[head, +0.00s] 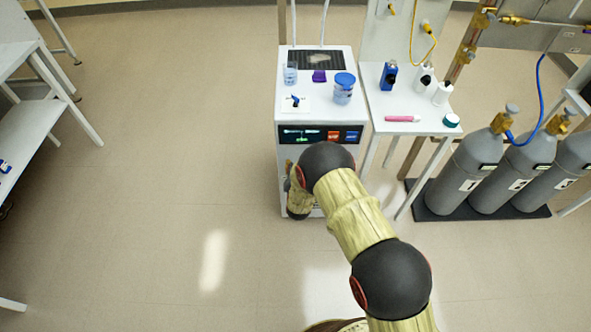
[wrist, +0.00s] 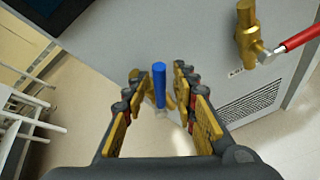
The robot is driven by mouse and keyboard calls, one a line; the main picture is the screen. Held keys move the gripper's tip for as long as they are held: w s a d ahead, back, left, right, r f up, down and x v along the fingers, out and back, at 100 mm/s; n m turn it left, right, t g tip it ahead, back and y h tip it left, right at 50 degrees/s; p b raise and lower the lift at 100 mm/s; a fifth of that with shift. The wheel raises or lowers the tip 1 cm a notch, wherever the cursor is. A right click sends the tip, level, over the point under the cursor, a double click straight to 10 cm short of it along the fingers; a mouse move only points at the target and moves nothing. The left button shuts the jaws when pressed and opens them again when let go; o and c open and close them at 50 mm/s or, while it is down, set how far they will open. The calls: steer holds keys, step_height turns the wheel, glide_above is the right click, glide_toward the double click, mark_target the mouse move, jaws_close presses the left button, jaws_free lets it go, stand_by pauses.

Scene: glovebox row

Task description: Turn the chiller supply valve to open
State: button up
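A second valve, with a blue handle (wrist: 159,84) and partly hidden brass, shows at the centre. My gripper (wrist: 159,72) is open, with a finger on each side of the blue handle. I see no clear contact. Which valve is the supply cannot be read. My arm hides the gripper in the head view.
A blue-lidded jar (head: 344,88) and small items stand on the chiller. A white side table (head: 405,105) with bottles adjoins it on the right. Grey gas cylinders (head: 462,175) stand further right. The floor (head: 150,180) to the left is clear.

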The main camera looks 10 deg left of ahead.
steer(key=v, duration=0.8)
stand_by(0.4)
